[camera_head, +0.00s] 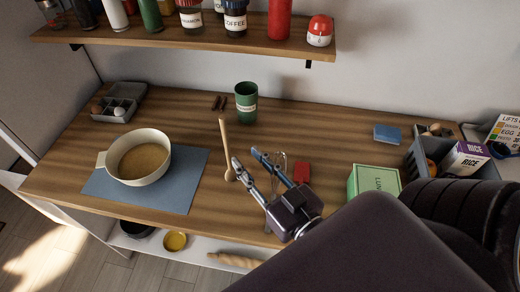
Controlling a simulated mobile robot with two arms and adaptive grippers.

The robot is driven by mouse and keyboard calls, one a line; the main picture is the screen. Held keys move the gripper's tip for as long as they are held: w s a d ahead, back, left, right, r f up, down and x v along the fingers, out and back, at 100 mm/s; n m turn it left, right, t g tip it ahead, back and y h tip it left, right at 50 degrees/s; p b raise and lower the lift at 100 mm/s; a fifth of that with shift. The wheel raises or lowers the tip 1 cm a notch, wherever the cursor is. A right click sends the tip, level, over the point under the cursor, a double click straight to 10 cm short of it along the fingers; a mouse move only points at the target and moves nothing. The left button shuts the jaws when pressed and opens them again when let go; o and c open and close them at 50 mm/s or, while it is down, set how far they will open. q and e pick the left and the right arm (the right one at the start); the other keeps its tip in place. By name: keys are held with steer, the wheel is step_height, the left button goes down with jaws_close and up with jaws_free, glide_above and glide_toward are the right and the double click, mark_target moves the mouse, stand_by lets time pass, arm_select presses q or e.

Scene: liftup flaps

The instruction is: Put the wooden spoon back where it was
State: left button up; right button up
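The wooden spoon (224,142) lies on the wooden counter, its handle end toward the wall and its round end toward the front. My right gripper (245,157) is open, with its two fingers spread just right of the spoon. The left finger is close to the spoon's round end; I cannot tell whether they touch. No spoon shows between the fingers. A green cup (246,103) with a label stands upright behind the spoon. My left gripper is not in view.
A cream pot (140,160) sits on a blue mat (184,182) at left. A whisk (279,165), a red item (301,172) and a green box (374,181) are to the right. A grey crate (432,160) is far right. A shelf (170,42) with jars hangs above.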

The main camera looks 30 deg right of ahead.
steer(key=shift+s+r+p, duration=0.15)
steer(key=shift+s+p, duration=0.4)
steer(key=shift+s, duration=1.1)
steer(key=shift+s, duration=0.1)
